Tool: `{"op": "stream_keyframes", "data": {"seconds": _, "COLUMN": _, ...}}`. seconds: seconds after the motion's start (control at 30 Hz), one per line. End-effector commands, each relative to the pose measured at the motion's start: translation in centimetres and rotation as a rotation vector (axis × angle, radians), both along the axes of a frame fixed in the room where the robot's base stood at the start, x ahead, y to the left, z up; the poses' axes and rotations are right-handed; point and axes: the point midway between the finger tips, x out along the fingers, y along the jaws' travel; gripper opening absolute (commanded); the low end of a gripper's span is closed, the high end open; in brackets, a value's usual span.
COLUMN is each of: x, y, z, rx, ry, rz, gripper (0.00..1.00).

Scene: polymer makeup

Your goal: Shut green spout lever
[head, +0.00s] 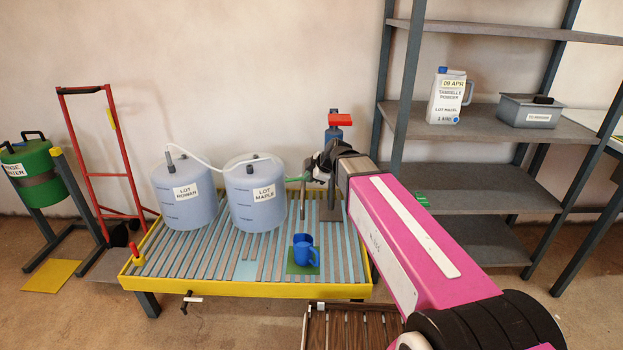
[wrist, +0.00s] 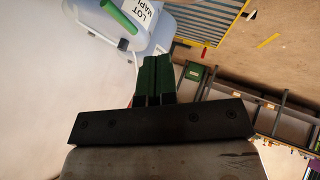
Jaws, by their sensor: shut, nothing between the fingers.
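The green lever (head: 297,179) sticks out at the right side of the pale blue drum labelled LOT MAPLE (head: 256,212). In the wrist view, the lever (wrist: 121,19) is a green bar lying slantwise beside the LOT label, with a dark piece at its lower end. The same drum (wrist: 190,22) fills the top middle there. My gripper (wrist: 158,62) has its dark green fingers together, with nothing between them. The fingertips appear below and right of the lever in the wrist view, apart from it. In the head view, my arm's end partly hides the area right of the drum.
A second drum, LOT ROWAN (head: 184,196), stands left on the yellow-rimmed slatted table (head: 250,290). A blue mug (head: 304,252) stands in front on a green mat. A blue bottle with a red top (head: 340,121) is behind my arm. Grey shelving (head: 470,120) stands right.

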Motion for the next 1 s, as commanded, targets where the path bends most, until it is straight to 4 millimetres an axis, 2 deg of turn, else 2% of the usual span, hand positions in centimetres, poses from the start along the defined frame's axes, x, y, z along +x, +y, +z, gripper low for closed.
{"op": "stream_keyframes", "data": {"seconds": 0.23, "x": 0.9, "y": 1.5, "z": -1.9, "rx": 0.002, "ry": -0.004, "rz": 0.005, "gripper": 0.0}}
{"op": "stream_keyframes", "data": {"seconds": 0.67, "x": 3.7, "y": 5.8, "z": -8.0, "rx": 0.002, "ry": -0.002, "rz": 0.005, "gripper": 0.0}}
{"op": "stream_keyframes", "data": {"seconds": 0.8, "x": 5.8, "y": 6.3, "z": -7.3, "rx": 0.002, "ry": -0.005, "rz": 0.003, "gripper": 0.0}}
{"op": "stream_keyframes", "data": {"seconds": 1.0, "x": 7.0, "y": 6.7, "z": -7.0, "rx": 0.002, "ry": -0.004, "rz": 0.003, "gripper": 0.0}}
